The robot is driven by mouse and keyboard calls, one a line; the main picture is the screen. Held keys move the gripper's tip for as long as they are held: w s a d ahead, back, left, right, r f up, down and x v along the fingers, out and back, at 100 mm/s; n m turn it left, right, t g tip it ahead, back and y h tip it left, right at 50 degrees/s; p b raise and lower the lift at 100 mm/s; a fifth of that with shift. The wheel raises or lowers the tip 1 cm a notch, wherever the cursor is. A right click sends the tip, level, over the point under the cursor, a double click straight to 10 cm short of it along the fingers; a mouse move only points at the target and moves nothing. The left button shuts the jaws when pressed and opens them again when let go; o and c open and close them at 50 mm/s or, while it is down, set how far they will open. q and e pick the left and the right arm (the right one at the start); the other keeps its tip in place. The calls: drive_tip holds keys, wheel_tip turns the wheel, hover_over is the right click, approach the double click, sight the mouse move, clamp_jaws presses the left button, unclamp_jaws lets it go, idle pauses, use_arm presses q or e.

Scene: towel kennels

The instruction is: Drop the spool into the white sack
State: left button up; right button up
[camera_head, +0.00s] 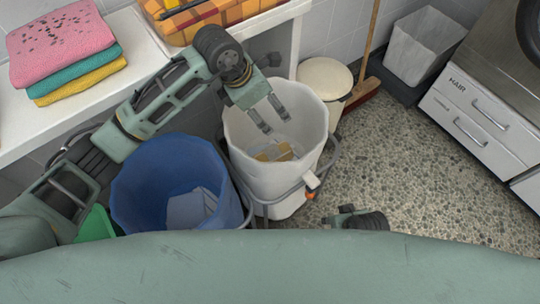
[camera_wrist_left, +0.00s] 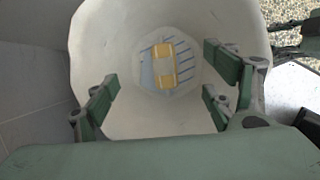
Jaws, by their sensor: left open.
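The white sack (camera_head: 262,177) stands open in a frame at the middle of the head view; its pale inner wall fills the left wrist view (camera_wrist_left: 92,48). A yellow spool with a pale middle (camera_wrist_left: 164,65) lies at the sack's bottom, on a grey-blue striped patch; it also shows inside the sack in the head view (camera_head: 275,152). My left gripper (camera_head: 276,122) is open and empty, pointing down into the sack's mouth, above and apart from the spool. My right gripper (camera_head: 355,217) shows only in part at the lower edge; its fingers are hidden.
A blue sack (camera_head: 140,180) with a grey-blue item inside stands left of the white one. Folded towels (camera_head: 62,50) lie on a white counter at upper left. A white bin (camera_head: 325,78) and a broom (camera_head: 362,88) stand behind. The speckled floor at right is clear.

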use_arm(q)
drive_tip(key=v, duration=0.4)
drive_tip(key=shift+s, duration=0.1)
idle(0.4)
